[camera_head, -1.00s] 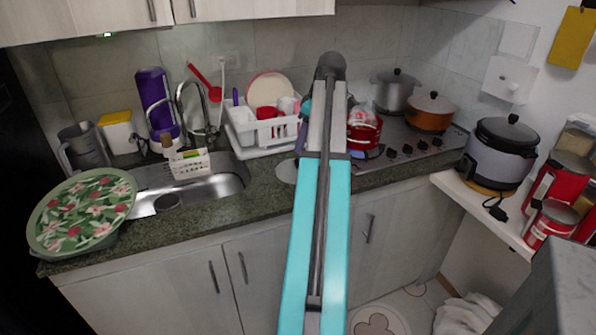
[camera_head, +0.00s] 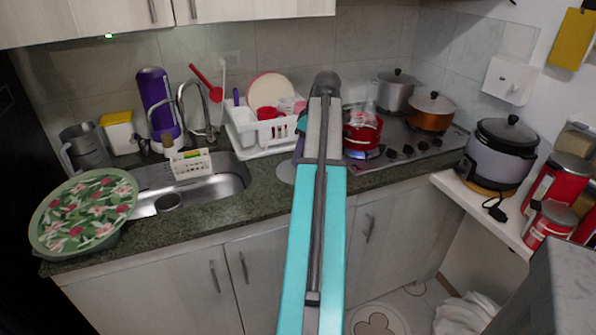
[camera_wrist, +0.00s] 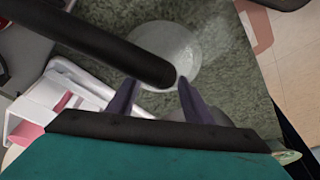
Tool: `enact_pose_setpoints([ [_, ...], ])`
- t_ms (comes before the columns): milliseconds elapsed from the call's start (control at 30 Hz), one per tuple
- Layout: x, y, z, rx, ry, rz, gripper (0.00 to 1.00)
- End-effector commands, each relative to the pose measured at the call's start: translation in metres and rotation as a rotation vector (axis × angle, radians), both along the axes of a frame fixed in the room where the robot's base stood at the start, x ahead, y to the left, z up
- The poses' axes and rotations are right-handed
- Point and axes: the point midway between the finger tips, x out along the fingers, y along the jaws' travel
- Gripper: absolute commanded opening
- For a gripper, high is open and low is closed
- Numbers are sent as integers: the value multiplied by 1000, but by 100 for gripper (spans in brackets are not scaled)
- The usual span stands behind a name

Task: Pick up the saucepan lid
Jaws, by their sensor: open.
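A pale, round, see-through disc, seemingly the saucepan lid (camera_wrist: 182,38), lies flat on the dark speckled counter in the wrist view. In the head view its grey edge (camera_head: 286,172) shows left of my arm; the rest is hidden behind the arm. A dark bar crosses the upper left of the wrist view and covers part of the disc. In the head view my gripper is mostly hidden behind the arm.
A white dish rack (camera_head: 258,150) stands just left of the disc, with the sink (camera_head: 215,190) further left. The stove (camera_head: 400,150) to the right bears a red pot (camera_head: 362,135), an orange pot (camera_head: 430,118) and a silver pot (camera_head: 394,95).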

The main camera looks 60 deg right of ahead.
Motion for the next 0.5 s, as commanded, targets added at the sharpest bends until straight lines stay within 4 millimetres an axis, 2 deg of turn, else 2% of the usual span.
enact_pose_setpoints([
  [200,5,1,-18,0,0,0,46],
  [500,6,0,-22,-1,0,0,46],
])
